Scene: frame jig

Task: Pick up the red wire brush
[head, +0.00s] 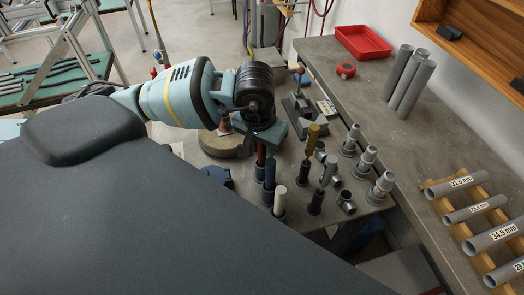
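The red wire brush (261,154) stands upright among several holders on the grey workbench, its red handle showing just below my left gripper (261,138). The top of the handle is hidden behind the gripper. The gripper points down from the dark wrist, right over the brush. Its fingers are hard to make out, so I cannot tell whether they are closed on the handle. My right gripper is out of view.
Blue (270,173), white (280,199) and yellow (312,138) handles stand close by. Metal fittings (366,158) stand to the right. A grey vise (300,106) and a red tray (362,42) are behind. Labelled tubes (475,208) lie on a wooden rack at right.

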